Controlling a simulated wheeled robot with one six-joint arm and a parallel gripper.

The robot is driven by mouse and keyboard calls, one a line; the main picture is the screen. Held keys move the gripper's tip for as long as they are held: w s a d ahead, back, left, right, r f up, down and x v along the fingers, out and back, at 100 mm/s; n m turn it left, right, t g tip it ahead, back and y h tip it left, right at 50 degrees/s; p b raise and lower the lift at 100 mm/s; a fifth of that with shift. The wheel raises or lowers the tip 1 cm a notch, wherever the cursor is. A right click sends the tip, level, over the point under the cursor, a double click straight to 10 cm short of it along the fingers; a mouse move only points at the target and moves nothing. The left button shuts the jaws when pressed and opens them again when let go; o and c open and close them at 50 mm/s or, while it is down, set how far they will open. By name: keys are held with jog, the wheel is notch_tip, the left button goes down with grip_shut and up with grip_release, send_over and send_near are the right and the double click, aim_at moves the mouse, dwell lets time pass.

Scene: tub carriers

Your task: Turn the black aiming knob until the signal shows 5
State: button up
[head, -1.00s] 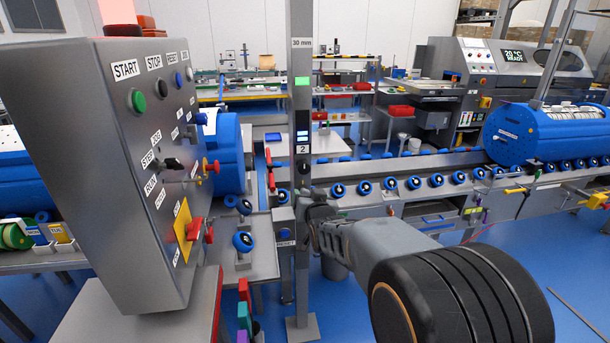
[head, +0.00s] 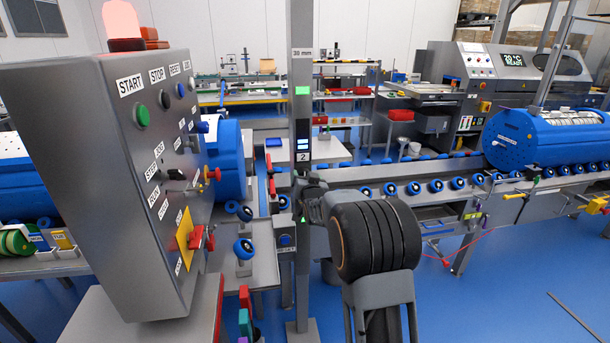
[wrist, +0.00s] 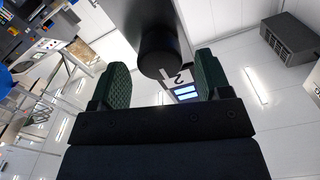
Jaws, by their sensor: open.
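The black aiming knob (wrist: 158,52) shows in the wrist view, round, with a pale pointer line on it. It lies between the two green ribbed fingers of my gripper (wrist: 162,64), which stand open with a gap on each side. A plate with the figure 2 (wrist: 178,78) and a small lit display (wrist: 185,92) sit beyond it. In the head view, the display (head: 303,144) and the plate reading 2 (head: 303,157) are on a grey post (head: 301,115). My gripper (head: 303,184) is just below them and hides the knob there.
A slanted grey control panel (head: 100,190) with buttons, levers and a red beacon (head: 122,22) stands close on the left. A roller conveyor (head: 430,188) carries a blue tub (head: 540,138) on the right. Blue floor (head: 520,290) is open at front right.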

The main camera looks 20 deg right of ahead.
jog(key=shift+w+d, duration=0.1)
jog(key=shift+w, duration=0.6)
jog(key=shift+c, duration=0.5)
jog(key=c, duration=0.8)
jog(key=shift+f+b, duration=0.15)
jog(key=shift+b, duration=0.35)
